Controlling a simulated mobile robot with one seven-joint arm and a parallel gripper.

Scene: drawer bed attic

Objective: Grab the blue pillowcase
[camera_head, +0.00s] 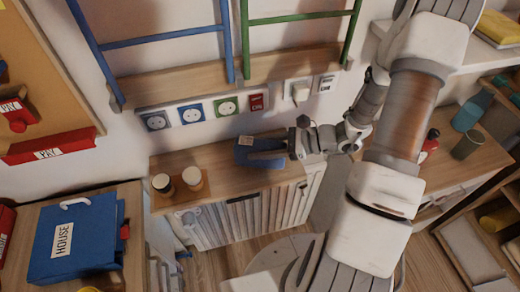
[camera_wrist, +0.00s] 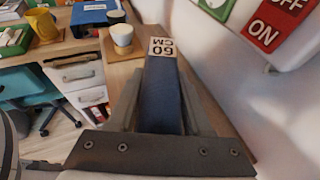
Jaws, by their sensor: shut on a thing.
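The blue pillowcase (camera_head: 258,151) is a folded blue bundle with a white label at its top, on or just above the wooden cabinet top. In the wrist view it (camera_wrist: 162,95) stretches away between my fingers, and its label reads "60 CM". My gripper (camera_head: 292,150) comes in from the right and is shut on the pillowcase's right end. In the wrist view my gripper (camera_wrist: 160,120) has a finger on each side of the cloth. The part of the cloth deepest between the fingers is hidden.
Two cups (camera_head: 178,181) stand on a small board left of the pillowcase. The wall with sockets (camera_head: 190,112) rises close behind. A blue "HOUSE" box (camera_head: 70,240) sits on the left unit. Bottles (camera_head: 430,143) stand at right, beyond my arm.

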